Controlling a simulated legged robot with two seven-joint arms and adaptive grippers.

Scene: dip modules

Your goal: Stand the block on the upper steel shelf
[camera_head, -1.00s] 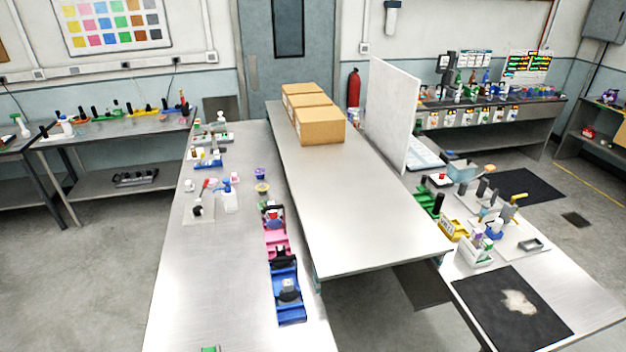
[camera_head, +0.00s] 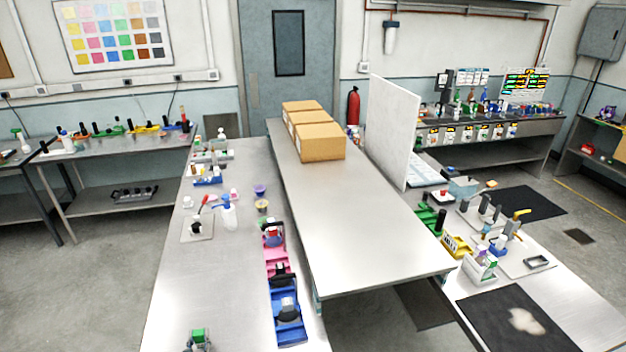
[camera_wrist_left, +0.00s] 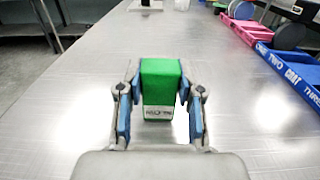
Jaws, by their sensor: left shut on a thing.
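The block is green with a pale, printed lower band, and it shows in the left wrist view (camera_wrist_left: 160,82) upright between the fingers. My left gripper (camera_wrist_left: 159,92) is shut on it, with blue-padded fingers at its left and right sides. In the head view the block (camera_head: 197,335) and left gripper (camera_head: 198,343) are at the bottom edge, over the near end of the lower steel bench (camera_head: 190,280). I cannot tell how far the block is above the bench. The upper steel shelf (camera_head: 375,225) is the raised surface to the right. My right gripper is not in view.
Cardboard boxes (camera_head: 322,147) stand at the shelf's far end; its near part is bare. A white panel (camera_head: 393,130) stands along its right side. Blue (camera_head: 290,328) and pink (camera_head: 277,258) trays line the bench beside the shelf. A spray bottle (camera_head: 228,215) stands farther back.

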